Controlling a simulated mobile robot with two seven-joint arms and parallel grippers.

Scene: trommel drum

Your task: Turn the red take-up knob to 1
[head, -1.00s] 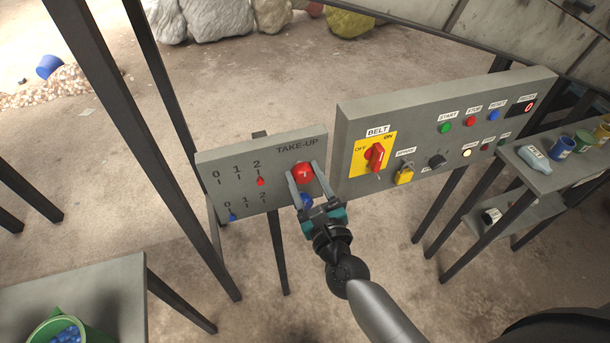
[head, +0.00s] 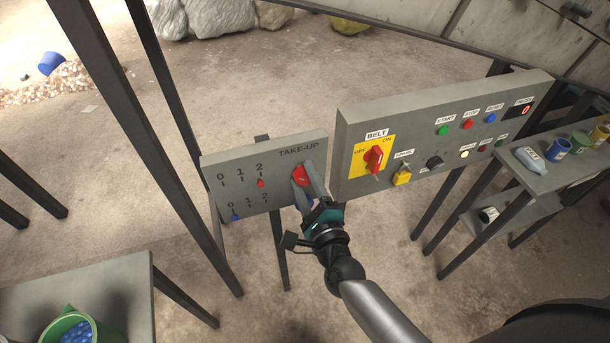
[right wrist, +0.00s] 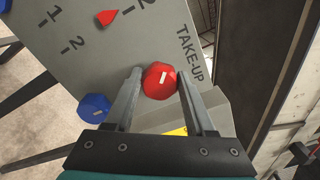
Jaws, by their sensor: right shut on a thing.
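The red take-up knob (head: 299,174) is at the right of the small grey TAKE-UP panel (head: 220,163). It also shows in the right wrist view (right wrist: 158,84), with a pale mark on its face. My right gripper (head: 302,178) is shut on it, one finger on each side. A red pointer (head: 260,183) stands at the 2 of the upper 0-1-2 scale; it also shows in the right wrist view (right wrist: 106,17). My left gripper is not in view.
A blue pointer (head: 235,217) is at the lower scale's 0. The belt panel (head: 400,110) stands close to the right.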

